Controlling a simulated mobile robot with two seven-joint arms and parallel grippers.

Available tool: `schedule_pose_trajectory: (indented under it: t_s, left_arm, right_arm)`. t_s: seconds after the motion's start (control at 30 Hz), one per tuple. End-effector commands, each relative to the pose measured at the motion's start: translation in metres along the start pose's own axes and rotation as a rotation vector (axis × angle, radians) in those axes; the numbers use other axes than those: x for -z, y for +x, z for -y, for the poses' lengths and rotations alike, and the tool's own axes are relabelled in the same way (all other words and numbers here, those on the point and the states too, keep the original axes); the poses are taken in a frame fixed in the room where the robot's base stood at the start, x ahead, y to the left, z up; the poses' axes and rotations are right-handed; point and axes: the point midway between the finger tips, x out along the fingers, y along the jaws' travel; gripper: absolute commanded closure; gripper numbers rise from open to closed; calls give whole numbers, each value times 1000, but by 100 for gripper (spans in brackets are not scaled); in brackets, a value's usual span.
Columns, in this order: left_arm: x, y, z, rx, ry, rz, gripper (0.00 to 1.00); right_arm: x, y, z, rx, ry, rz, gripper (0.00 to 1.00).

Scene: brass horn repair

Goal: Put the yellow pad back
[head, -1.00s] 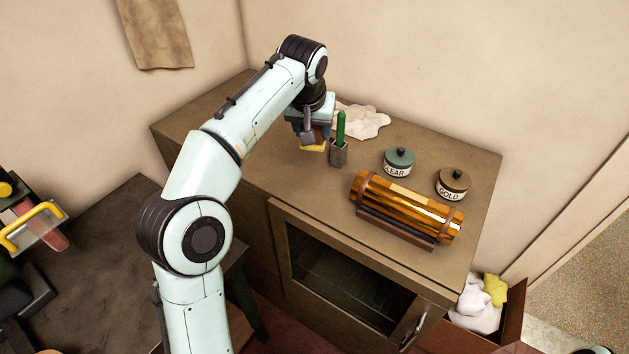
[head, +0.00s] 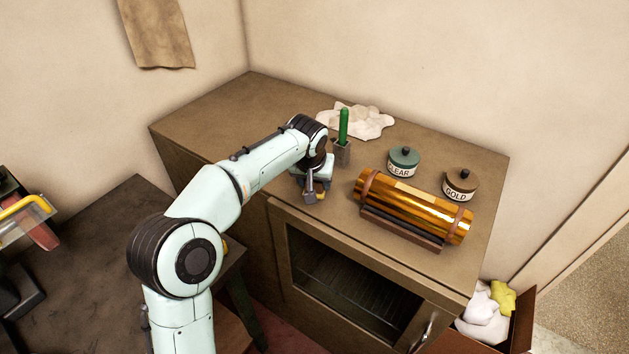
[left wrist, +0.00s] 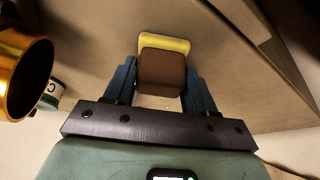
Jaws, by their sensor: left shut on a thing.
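The yellow pad (left wrist: 176,44) with a brown block-like back (left wrist: 162,72) is between the blue fingers of my left gripper (left wrist: 160,85) in the left wrist view. The fingers are shut on the brown part, and the yellow face points away from the wrist. In the head view my left gripper (head: 312,190) is at the front of the cabinet top, left of the brass tube. My right gripper is not in view.
On the cabinet top (head: 225,115) are a green-handled tool in a small holder (head: 342,152), a white cloth (head: 362,122), a CLEAR jar (head: 403,162), a GOLD jar (head: 460,184) and a strapped brass tube (head: 415,205). A box of cloths (head: 520,325) stands lower right. The top's left part is clear.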

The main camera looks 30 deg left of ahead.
Motion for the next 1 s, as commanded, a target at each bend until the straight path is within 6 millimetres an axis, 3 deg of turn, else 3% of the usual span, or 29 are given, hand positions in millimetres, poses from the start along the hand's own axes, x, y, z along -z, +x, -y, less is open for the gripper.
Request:
schedule_pose_trajectory:
  t_s: [0.3,0.33,0.4,0.77,1.0]
  left_arm:
    - [0,2,0,-1,0,-2,69]
    - [0,2,0,-1,0,-2,38]
    - [0,1,0,-1,0,-2,19]
    - [2,-4,0,-1,-1,-3,19]
    - [3,-45,-1,-3,0,-7,19]
  right_arm:
    - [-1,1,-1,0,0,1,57]
    - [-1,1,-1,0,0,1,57]
    - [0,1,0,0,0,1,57]
    - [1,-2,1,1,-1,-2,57]
    - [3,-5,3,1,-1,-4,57]
